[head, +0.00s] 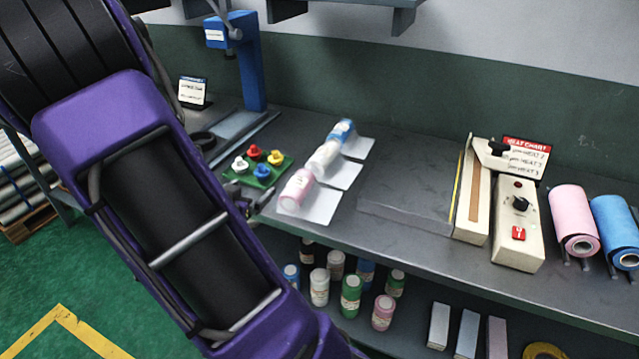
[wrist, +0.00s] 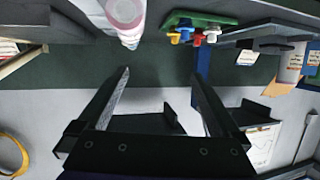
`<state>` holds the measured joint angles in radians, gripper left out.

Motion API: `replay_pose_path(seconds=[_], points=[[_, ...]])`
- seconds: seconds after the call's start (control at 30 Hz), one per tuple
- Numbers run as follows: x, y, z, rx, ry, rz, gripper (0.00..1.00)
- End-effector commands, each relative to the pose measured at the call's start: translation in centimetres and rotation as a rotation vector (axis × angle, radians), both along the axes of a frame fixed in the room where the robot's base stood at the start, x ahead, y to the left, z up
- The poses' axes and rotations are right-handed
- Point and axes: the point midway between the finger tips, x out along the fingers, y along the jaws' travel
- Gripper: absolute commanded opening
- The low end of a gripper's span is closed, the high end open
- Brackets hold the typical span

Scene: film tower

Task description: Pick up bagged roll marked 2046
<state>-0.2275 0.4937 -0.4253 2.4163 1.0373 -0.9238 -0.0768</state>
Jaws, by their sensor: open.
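Three bagged rolls lie in a row on the bench, each with a flat pale bag end to its right. In the head view the pink roll (head: 297,188) is nearest, the white roll (head: 324,158) is in the middle and the blue roll (head: 341,132) is farthest. I cannot read any marking, so I cannot tell which is 2046. In the wrist view, which looks upside down, a pink roll (wrist: 125,14) shows at the top edge. My gripper (wrist: 161,78) is open there, with nothing between its fingers and apart from the roll.
A green board (head: 261,171) with coloured knobs sits left of the rolls. A blue press stand (head: 248,62) rises behind it. A heat sealer (head: 518,220) and pink (head: 573,220) and blue (head: 617,230) film rolls stand right. Several bottles (head: 351,296) fill the shelf below.

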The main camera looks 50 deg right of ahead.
Motion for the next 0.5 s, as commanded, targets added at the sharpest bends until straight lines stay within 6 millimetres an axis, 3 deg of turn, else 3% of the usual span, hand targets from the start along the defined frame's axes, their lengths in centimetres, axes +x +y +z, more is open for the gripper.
replay_pose_path(seconds=[0.1, 0.2, 0.5], points=[[-2.7, 0.1, -2.2, 0.026, 0.050, -0.059, 1.00], [-3.6, -0.2, -3.1, 0.034, 0.065, -0.081, 1.00], [-1.8, -5.0, -5.4, 0.034, 0.065, -0.086, 1.00]])
